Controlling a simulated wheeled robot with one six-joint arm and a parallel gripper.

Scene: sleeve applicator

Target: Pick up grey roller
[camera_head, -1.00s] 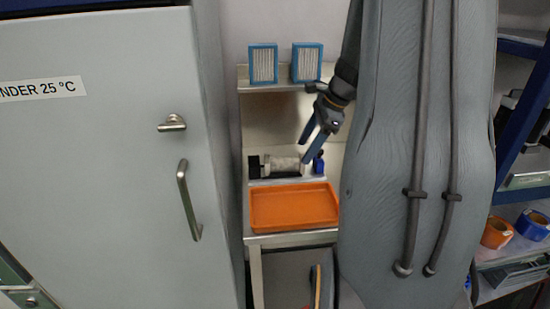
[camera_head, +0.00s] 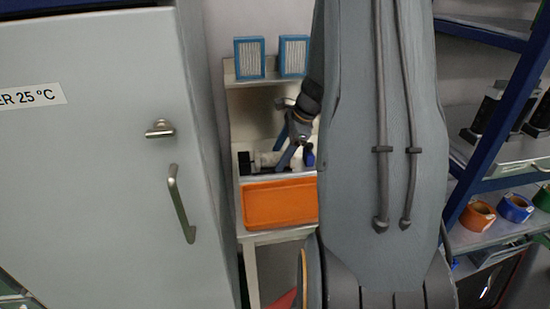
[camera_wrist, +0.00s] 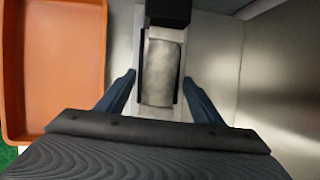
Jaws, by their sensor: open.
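The grey roller (camera_wrist: 160,72) lies in a dark holder in the wrist view, with a black block (camera_wrist: 168,12) at its far end. In the head view the roller (camera_head: 267,158) sits on the bench behind the orange tray, partly hidden by my gripper. My gripper (camera_wrist: 158,88) is open, with one blue finger on each side of the roller and gaps showing between fingers and roller. In the head view my gripper (camera_head: 283,160) points down at the roller. I cannot tell how high the fingertips are over the bench.
The orange tray (camera_head: 280,203) lies at the bench front; its rim also shows at left in the wrist view (camera_wrist: 103,70). Two blue-framed filters (camera_head: 249,58) stand on the shelf above. A grey cabinet (camera_head: 100,200) is at left. A blue-framed rack (camera_head: 480,130) with tape rolls stands at right.

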